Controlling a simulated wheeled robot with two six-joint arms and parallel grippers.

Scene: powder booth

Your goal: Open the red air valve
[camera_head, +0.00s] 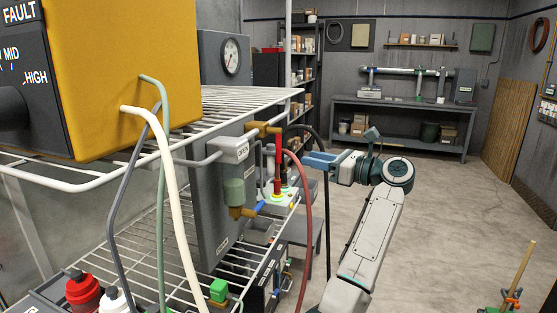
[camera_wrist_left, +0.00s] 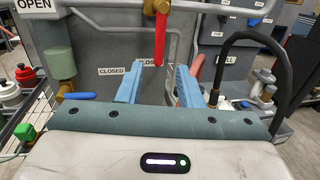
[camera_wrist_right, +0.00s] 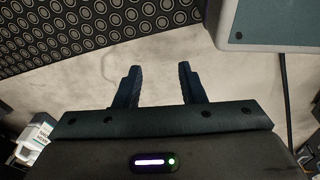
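The red valve lever (camera_wrist_left: 160,40) hangs straight down from a brass fitting (camera_wrist_left: 157,7) in the left wrist view, in front of a grey panel. Its lower end is near a white CLOSED label. In the head view the lever (camera_head: 278,165) shows below the brass fitting, just left of my left gripper. My left gripper (camera_head: 312,160) is open, with blue fingers pointing at the panel. In the left wrist view the lever lies between and above the fingertips (camera_wrist_left: 159,68), and I see no contact. My right gripper (camera_wrist_right: 158,72) is open and empty over pale floor.
A blue-handled valve (camera_wrist_left: 80,96) sits left of the lever. A black hose (camera_wrist_left: 232,45) arches at the right. A wire shelf (camera_head: 225,105) holds a yellow box (camera_head: 125,80); hoses hang in front. A patterned dark surface (camera_wrist_right: 90,30) lies beyond my right gripper.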

